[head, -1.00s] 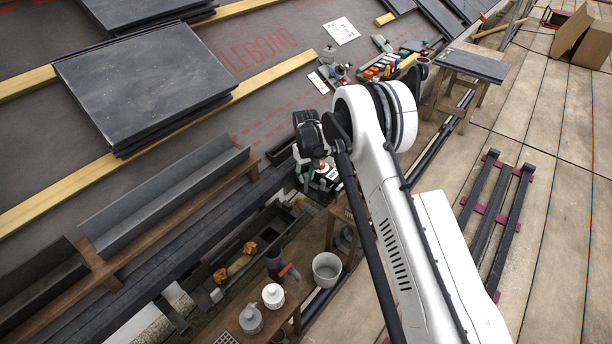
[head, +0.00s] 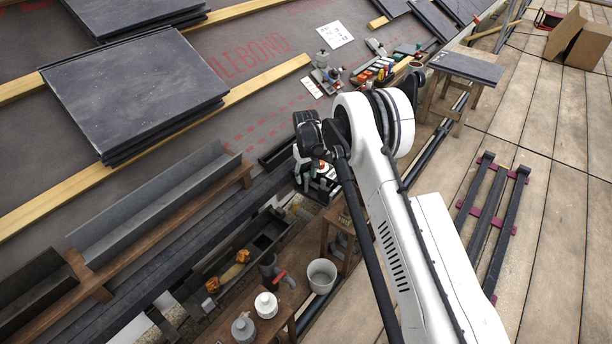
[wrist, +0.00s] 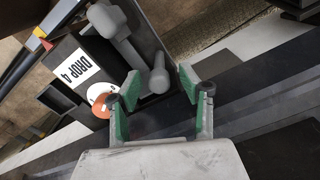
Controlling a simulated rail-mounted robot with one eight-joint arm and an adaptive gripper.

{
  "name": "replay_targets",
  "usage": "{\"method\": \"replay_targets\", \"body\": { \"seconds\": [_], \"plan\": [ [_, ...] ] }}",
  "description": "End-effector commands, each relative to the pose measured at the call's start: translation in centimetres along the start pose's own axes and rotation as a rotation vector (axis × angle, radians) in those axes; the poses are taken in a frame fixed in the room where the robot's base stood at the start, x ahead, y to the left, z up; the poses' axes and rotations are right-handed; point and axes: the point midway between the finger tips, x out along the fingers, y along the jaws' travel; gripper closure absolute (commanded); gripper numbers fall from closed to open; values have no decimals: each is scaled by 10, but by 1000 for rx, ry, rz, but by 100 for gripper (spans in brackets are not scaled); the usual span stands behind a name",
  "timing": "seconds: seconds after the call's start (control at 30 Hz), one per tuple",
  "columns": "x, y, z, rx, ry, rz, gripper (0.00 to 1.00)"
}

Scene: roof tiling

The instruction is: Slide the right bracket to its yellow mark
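My gripper (wrist: 160,92) has green-padded fingers standing wide apart in the wrist view, with nothing clamped between them. A grey rod-like part with a rounded end (wrist: 158,80) shows beyond the fingertips, in the gap between them; I cannot tell whether it touches them. In the head view my gripper (head: 318,182) is low beside the dark rail along the roof edge (head: 205,222), partly hidden by my arm. I cannot pick out the right bracket or a yellow mark for certain in either view.
A grey gutter length (head: 150,205) and stacked slates (head: 135,90) lie left.

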Motion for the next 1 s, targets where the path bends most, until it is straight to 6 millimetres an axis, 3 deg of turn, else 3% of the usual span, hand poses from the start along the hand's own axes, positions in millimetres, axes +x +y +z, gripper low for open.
{"method": "replay_targets", "body": {
  "seconds": [0.23,0.37,0.8,1.0],
  "plan": [
    [-2,0,0,0,0,0,61],
    [-13,0,0,0,0,0,61],
    [-95,0,0,0,0,0,61],
    [-115,0,0,0,0,0,61]
  ]
}}
